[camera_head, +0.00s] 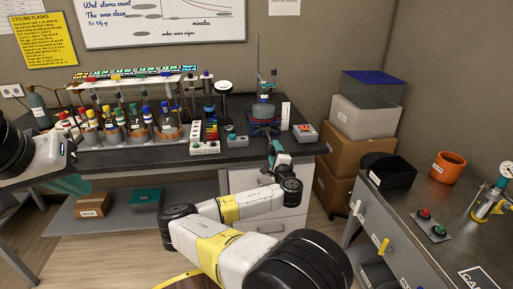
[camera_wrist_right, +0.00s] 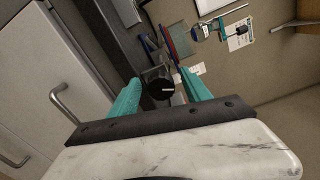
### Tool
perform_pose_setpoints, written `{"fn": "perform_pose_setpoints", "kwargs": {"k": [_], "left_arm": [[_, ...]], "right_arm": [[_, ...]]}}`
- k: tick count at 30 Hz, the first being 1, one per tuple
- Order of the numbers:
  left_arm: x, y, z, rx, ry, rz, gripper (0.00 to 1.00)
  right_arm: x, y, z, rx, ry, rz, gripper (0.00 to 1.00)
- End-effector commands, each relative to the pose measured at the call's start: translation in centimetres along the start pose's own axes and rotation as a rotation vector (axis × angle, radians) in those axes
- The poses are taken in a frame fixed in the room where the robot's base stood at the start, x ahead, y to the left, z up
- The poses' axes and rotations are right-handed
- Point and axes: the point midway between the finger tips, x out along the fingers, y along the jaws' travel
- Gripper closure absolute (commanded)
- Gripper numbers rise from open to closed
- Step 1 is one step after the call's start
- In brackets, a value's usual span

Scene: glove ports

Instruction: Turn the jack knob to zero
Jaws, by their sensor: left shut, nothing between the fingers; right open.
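The lab jack (camera_head: 264,126) stands near the front edge of the dark bench, with a grey flask (camera_head: 263,111) on it. In the right wrist view, the jack's round black knob (camera_wrist_right: 160,90) has a small pale label and lies between my right gripper's teal fingers. A gap shows on each side, so the fingers look apart from it. My right gripper (camera_head: 275,147) is open at the bench edge and hides the knob in the head view. The knob's setting is too small to read. My left gripper (camera_head: 72,185) is shut and empty at the far left, below the bench top.
A rack of bottles (camera_head: 140,128) fills the bench's left. Stacked boxes (camera_head: 361,120) and a side table (camera_head: 410,205) are at right.

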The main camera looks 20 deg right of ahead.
Motion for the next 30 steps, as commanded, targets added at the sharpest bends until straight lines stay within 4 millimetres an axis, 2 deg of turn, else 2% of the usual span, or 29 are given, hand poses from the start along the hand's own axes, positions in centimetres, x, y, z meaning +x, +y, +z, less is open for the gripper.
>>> {"fn": "perform_pose_setpoints", "kwargs": {"k": [5,12,15,27,30], "left_arm": [[0.0,0.0,0.0,0.0,0.0,0.0,1.0],[0.0,0.0,0.0,0.0,0.0,0.0,1.0],[0.0,0.0,0.0,0.0,0.0,0.0,1.0],[0.0,0.0,0.0,0.0,0.0,0.0,1.0],[0.0,0.0,0.0,0.0,0.0,0.0,1.0]], "right_arm": [[-2.2,0.0,0.0,0.0,0.001,0.0,0.44],[-6.2,0.0,0.0,0.0,0.002,0.0,0.44],[-7.2,0.1,0.0,0.0,0.001,0.001,0.44],[-7.7,0.1,-0.1,0.006,0.003,0.001,0.44],[-8.2,0.8,-1.6,0.093,0.04,0.015,0.44]]}}
